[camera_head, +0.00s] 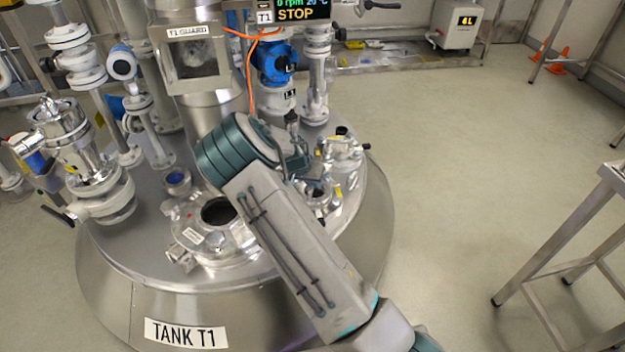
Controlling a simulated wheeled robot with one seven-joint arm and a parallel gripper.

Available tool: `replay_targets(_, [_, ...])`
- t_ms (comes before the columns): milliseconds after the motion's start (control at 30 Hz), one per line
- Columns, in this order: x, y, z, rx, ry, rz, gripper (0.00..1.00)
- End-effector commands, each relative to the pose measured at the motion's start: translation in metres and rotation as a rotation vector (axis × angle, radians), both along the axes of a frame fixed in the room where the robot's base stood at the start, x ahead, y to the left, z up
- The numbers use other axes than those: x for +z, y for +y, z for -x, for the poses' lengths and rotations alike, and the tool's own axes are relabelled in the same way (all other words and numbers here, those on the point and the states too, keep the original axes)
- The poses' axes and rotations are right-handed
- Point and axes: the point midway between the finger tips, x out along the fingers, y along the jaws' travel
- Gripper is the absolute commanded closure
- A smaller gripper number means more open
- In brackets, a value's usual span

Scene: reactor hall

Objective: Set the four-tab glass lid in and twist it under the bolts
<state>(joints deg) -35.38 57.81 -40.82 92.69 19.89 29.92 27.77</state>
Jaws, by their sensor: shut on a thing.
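My gripper (312,180) is partly hidden behind my own arm, low over the right side of the tank top. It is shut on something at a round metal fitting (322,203). The held piece is too small and covered to make out clearly; no four-tab glass lid can be told apart. Whether the held piece touches the fitting cannot be told. A round open port (217,212) with a dark inside and a metal flange lies left of my forearm. My arm covers part of its right side.
Tank T1 (112,262) has a steel top crowded with a valve assembly (85,165), a sight guard column (190,60), a blue instrument (275,63) and a clamped fitting (342,148). A steel frame (570,250) stands at right. The floor between is clear.

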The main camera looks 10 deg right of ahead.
Motion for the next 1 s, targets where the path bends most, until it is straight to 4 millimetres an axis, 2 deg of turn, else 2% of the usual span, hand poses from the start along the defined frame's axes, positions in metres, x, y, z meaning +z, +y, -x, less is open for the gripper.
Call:
replay_targets(133, [-0.0092, 0.0002, -0.0006, 0.001, -0.001, 0.000, 1.00])
replay_targets(533, [-0.0105, -0.0002, -0.0003, 0.012, -0.002, -0.002, 1.00])
replay_targets(967, [-0.0118, -0.0024, 0.0016, 0.385, -0.003, -0.003, 1.00])
replay_targets(1000, [-0.0109, -0.0020, 0.0017, 0.394, -0.001, -0.002, 0.82])
